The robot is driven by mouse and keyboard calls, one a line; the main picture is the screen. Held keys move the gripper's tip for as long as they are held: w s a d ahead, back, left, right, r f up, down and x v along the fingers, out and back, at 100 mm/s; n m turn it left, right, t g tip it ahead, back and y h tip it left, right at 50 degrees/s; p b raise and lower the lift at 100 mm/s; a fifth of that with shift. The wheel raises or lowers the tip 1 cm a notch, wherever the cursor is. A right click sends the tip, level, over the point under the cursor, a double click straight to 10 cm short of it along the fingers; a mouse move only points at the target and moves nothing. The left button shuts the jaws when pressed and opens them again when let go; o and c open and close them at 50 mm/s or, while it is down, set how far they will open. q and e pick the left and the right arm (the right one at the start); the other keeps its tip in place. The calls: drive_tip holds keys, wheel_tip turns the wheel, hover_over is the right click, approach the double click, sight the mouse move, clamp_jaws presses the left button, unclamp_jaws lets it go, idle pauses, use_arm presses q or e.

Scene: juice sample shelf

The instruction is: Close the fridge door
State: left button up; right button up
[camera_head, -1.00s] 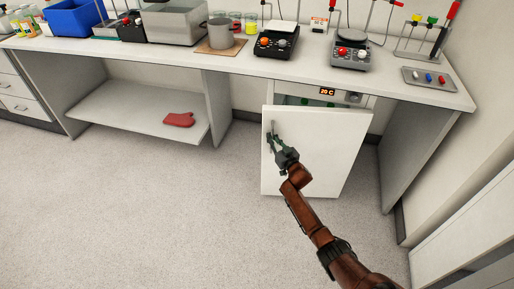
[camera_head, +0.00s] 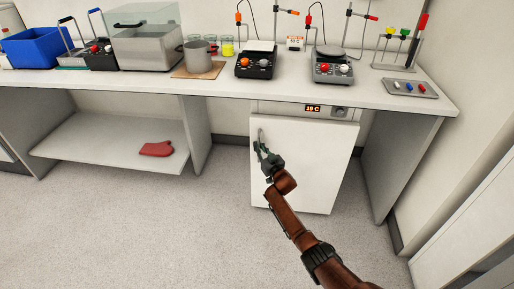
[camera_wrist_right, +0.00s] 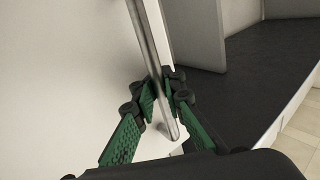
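The fridge is a white cabinet under the bench, with a display panel (camera_head: 313,108) along its top. Its white door (camera_head: 312,165) sits flush below the panel in the head view, and no interior shows; a very small gap could not be told. The metal bar handle (camera_head: 262,138) is upright at the door's left edge. My right gripper (camera_head: 263,153) is at the handle's lower part. In the right wrist view, the green fingers (camera_wrist_right: 162,100) flank the handle (camera_wrist_right: 150,50) closely and appear closed on it. My left gripper is out of view.
A red mitt (camera_head: 157,149) lies on the low shelf (camera_head: 95,145). The floor before the fridge is clear.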

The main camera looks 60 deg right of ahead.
drive_tip(key=shift+o, duration=1.2)
drive_tip(key=shift+s+d+f, duration=0.1)
drive_tip(key=shift+s+d, duration=0.3)
drive_tip(key=shift+w+a, duration=0.3)
drive_tip(key=v, duration=1.2)
